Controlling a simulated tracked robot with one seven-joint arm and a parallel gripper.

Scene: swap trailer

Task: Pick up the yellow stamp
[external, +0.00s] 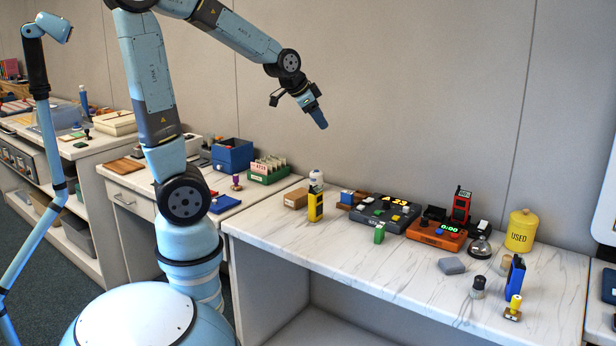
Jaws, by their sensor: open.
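The yellow stamp (514,304) appears to be the small piece with a yellow handle on a pale base. It stands upright near the front edge at the right of the marble-topped counter (360,262). My gripper (320,122) is high above the counter, up and to the left of the stamp, and far from it. Its blue fingers point down and to the right. It is open, and no object shows in it.
A blue upright block (515,275) stands just behind the stamp, and a dark-topped knob (478,287) to its left. A yellow canister (522,230) stands farther back. An orange device (436,235) and a yellow upright device (315,205) are farther left. The counter's front middle is clear.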

